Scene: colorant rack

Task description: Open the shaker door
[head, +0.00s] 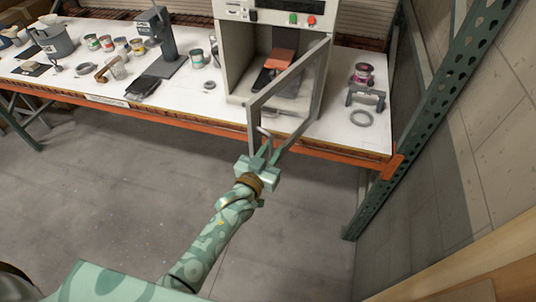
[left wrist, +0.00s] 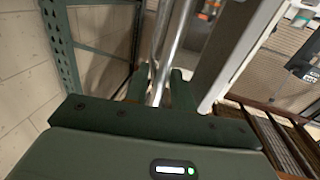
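The shaker (head: 234,60) is a white cabinet on the bench with buttons on top and a red-orange clamp (head: 280,60) inside. Its door (head: 318,85), a clear pane in a grey frame, stands swung out from the front over the bench edge, hinged at the cabinet's right side. My left gripper (head: 265,152) is at the door's free edge, low down. In the left wrist view the metal handle (left wrist: 162,75) runs between the fingers of my left gripper (left wrist: 160,88), which appear closed on it. My right gripper is in neither view.
The bench (head: 120,85) has an orange front beam. A can with a pink lid (head: 363,73) and a grey ring (head: 361,118) sit right of the shaker. Several cans and a stand (head: 165,45) are to the left. A green rack post (head: 420,130) rises at right. Floor in front is clear.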

